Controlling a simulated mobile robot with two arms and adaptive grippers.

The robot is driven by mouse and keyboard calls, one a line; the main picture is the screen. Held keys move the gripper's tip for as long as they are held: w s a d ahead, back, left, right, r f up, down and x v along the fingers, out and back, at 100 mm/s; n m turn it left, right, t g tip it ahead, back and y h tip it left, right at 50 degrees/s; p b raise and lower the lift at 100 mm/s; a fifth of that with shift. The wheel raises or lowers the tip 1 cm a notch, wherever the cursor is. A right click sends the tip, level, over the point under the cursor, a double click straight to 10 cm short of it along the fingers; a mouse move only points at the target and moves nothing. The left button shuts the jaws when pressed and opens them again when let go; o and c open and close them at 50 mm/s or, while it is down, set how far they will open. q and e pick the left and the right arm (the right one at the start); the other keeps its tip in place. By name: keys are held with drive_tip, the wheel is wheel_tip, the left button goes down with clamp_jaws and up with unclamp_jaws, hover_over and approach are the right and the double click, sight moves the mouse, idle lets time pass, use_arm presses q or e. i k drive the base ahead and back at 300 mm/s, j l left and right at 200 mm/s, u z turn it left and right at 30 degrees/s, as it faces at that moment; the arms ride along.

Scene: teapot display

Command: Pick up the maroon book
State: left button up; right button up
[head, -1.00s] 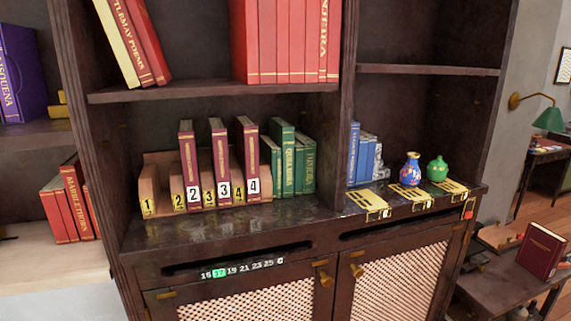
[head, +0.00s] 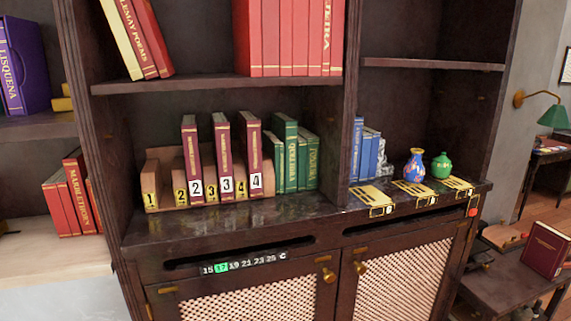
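A maroon book (head: 545,249) stands upright, slightly turned, on a low dark table (head: 495,287) at the right edge. Several more maroon books stand in a wooden holder (head: 152,168) on the shelf: one tagged 2 (head: 189,150), one tagged 3 (head: 222,148) and one tagged 4 (head: 253,145). The holder has yellow number tags along its front, and a slot by tag 1 holds no book. Neither of my grippers shows in the head view.
Green books (head: 286,150), blue books (head: 365,150), a blue vase (head: 414,166) and a green vase (head: 441,165) share the shelf. Yellow plates (head: 372,196) lie at its front edge. Cabinet doors (head: 405,280) are below. A numbered strip (head: 243,263) has 17 lit green.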

sight(546, 250)
drive_tip(key=z, duration=1.55)
drive_tip(key=u, duration=2.05)
drive_tip(key=i+l, duration=0.1)
drive_tip(key=l, duration=1.4)
drive_tip(key=i+l, duration=0.15)
drive_tip(key=l, duration=0.6)
drive_tip(key=i+l, duration=0.1)
drive_tip(key=l, duration=0.7)
drive_tip(key=i+l, duration=0.1)
drive_tip(key=l, duration=0.65)
